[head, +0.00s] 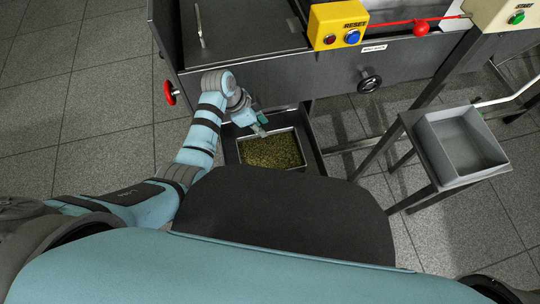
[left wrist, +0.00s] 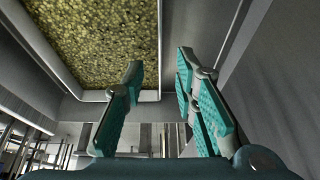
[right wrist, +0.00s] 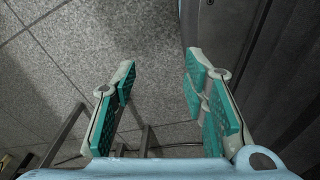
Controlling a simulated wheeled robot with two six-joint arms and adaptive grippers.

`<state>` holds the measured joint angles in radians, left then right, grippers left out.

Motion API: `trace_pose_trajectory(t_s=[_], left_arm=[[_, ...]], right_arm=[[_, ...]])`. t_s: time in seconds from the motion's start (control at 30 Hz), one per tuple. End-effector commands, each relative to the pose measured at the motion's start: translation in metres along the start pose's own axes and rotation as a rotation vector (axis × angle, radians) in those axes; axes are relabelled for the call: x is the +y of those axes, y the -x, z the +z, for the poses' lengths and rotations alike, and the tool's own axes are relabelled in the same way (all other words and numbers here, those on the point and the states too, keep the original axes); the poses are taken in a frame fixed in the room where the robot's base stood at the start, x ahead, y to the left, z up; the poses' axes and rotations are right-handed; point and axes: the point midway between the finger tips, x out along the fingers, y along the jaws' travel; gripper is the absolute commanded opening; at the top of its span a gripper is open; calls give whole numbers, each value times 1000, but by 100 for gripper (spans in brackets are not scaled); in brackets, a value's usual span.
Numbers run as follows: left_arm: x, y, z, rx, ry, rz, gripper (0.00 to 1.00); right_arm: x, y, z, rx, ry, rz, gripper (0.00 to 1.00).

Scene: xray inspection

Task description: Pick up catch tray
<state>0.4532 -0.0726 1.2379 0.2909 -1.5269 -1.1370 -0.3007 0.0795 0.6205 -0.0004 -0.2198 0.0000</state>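The catch tray (head: 302,147) is a shallow metal tray filled with greenish-yellow granules. It sits in a dark open frame below the machine in the head view. Its rim also shows at the upper left of the left wrist view (left wrist: 160,40). My left gripper (head: 260,129) is at the tray's far edge, beside the machine. In the left wrist view its fingers (left wrist: 160,72) are open, one on each side of the line of the rim; I cannot tell whether either touches it. My right gripper (right wrist: 160,75) is open and empty, with floor behind it.
The dark grey machine (head: 270,85) stands just beyond the tray, with a yellow reset box (head: 338,25), a red knob (head: 169,92) and a black handwheel (head: 369,82). An empty grey bin (head: 463,146) stands on a small stand at the right. Tiled floor is clear at left.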

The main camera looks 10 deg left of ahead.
Motion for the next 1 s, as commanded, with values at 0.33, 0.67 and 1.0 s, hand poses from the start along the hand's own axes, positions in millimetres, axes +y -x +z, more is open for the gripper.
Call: trace_pose_trajectory(t_s=[0.33, 0.67, 1.0], left_arm=[[0, -35, 2, 0, 1, 0, 27], [0, -35, 2, 0, 1, 0, 0], [0, -34, 1, 1, 1, 0, 0]], right_arm=[[8, -20, -2, 6, 12, 13, 40], [11, -20, -2, 7, 14, 18, 40], [4, -20, -2, 7, 10, 8, 40]])
